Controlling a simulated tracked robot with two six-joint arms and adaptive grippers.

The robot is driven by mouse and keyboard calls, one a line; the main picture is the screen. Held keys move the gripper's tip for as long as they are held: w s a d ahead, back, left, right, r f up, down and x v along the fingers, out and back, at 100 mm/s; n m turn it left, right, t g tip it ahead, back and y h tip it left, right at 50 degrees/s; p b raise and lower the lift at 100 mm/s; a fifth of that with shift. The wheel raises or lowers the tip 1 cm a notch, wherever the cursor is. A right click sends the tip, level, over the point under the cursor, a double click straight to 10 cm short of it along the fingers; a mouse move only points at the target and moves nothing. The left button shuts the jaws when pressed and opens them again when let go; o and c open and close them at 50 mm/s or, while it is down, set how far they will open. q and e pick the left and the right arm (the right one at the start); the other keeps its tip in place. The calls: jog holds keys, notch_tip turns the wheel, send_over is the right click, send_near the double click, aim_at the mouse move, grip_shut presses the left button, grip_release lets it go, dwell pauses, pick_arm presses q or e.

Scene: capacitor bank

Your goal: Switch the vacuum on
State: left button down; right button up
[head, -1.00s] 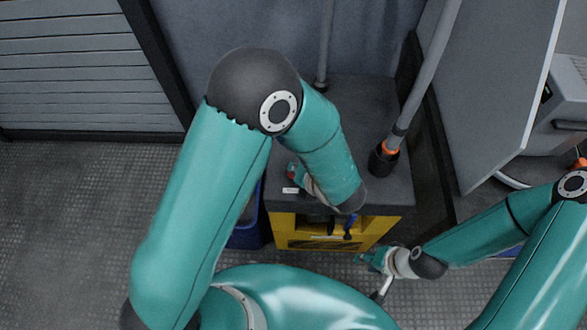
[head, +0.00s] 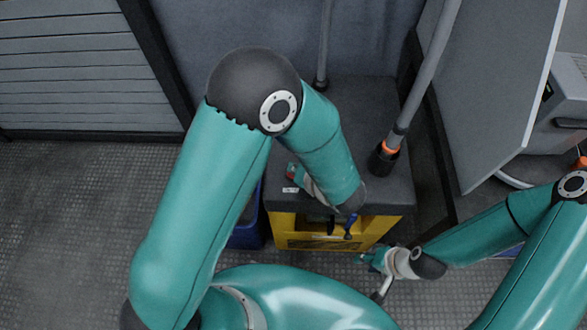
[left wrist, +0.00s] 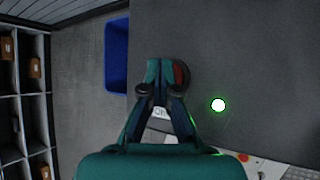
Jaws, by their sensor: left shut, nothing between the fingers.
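The vacuum (head: 345,115) is a box with a dark grey top and a yellow front (head: 285,228). My left gripper (head: 293,172) is over the left part of its top; the forearm hides some of that top. In the left wrist view my left gripper (left wrist: 160,72) is shut and empty. Its tips are at the left edge of a round dark-and-red knob (left wrist: 182,74) and partly cover it; I cannot tell whether they touch. A white "On" label (left wrist: 160,112) shows between the fingers. A round green light (left wrist: 218,105) glows on the top. My right gripper (head: 370,260) is right of the yellow front, its fingers unclear.
A grey hose (head: 418,85) with an orange ring rises from the vacuum's right side. A blue bin (head: 244,236) stands at its left, also seen in the left wrist view (left wrist: 116,55). A grey panel (head: 500,95) stands at the right. The left floor is clear.

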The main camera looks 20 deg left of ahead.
pick_arm(q)
jog(key=shift+f, duration=0.15)
jog(key=shift+r+p, duration=0.35)
jog(key=shift+r, duration=0.1)
dwell(0.4)
notch_tip(320, 180, up, 6)
jog(key=p, duration=0.5)
jog(key=shift+s+a, duration=0.1)
dwell(0.4)
